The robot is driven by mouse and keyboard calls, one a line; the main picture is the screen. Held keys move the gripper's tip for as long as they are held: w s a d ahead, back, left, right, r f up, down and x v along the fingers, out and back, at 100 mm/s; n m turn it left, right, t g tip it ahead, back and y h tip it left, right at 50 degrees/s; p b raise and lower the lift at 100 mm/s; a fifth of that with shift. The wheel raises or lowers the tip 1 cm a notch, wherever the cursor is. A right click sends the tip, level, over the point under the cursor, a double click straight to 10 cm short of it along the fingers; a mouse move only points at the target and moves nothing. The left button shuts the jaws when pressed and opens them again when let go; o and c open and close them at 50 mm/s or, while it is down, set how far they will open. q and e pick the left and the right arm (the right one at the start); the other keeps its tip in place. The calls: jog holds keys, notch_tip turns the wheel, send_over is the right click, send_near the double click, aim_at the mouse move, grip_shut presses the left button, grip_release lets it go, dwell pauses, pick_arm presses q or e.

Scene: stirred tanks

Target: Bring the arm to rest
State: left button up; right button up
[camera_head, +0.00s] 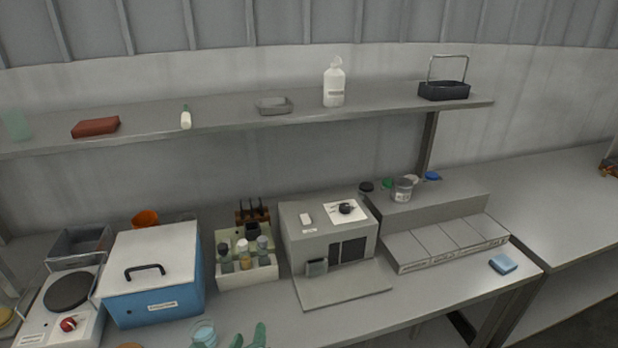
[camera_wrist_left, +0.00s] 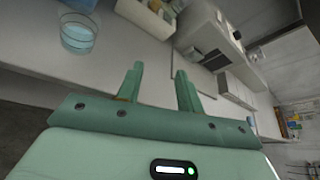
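My left gripper (camera_head: 248,338) shows as green fingertips at the bottom edge of the head view, by the front of the bench. In the left wrist view the left gripper (camera_wrist_left: 160,84) has its two fingers apart with nothing between them. A glass beaker of pale blue liquid (camera_head: 204,333) stands on the bench just left of the fingertips. The beaker (camera_wrist_left: 78,34) also shows at upper left in the wrist view, apart from the fingers. My right gripper is not in view.
A blue box with a white lid (camera_head: 155,270), a bottle rack (camera_head: 262,272) and a grey instrument (camera_head: 328,236) line the bench. A stepped grey stand (camera_head: 445,245) and a blue sponge (camera_head: 503,264) are at right. A shelf (camera_head: 230,119) runs above. Bench front right of the fingertips is clear.

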pick_arm(q)
jog(key=s+a+f+n+g+h, duration=0.15)
jog(key=s+f+n, duration=0.35)
jog(key=f, duration=0.5)
jog(key=s+a+f+n+g+b, duration=0.1)
jog(key=s+a+f+n+g, duration=0.15)
jog(key=f+n, duration=0.55)
jog(key=s+a+f+n+g, duration=0.15)
jog(key=s+f+n, duration=0.25)
jog(key=f, duration=0.8)
jog(key=s+a+f+n+g, duration=0.2)
jog(key=s+f, duration=0.3)
jog(key=s, duration=0.4)
jog(key=s+a+f+n+g+b, duration=0.1)
jog(key=s+a+f+n+g, duration=0.1)
jog(key=s, duration=0.6)
jog(key=s+a+f+n+g+y+b, duration=0.1)
jog(key=s+a+f+n+g, duration=0.1)
jog(key=s+a+f+n, duration=0.2)
jog(key=s+f+n, duration=0.1)
jog(key=s+f, duration=0.2)
jog(key=s, duration=0.2)
jog(key=shift+s+f, duration=0.3)
jog(key=shift+f, duration=0.05)
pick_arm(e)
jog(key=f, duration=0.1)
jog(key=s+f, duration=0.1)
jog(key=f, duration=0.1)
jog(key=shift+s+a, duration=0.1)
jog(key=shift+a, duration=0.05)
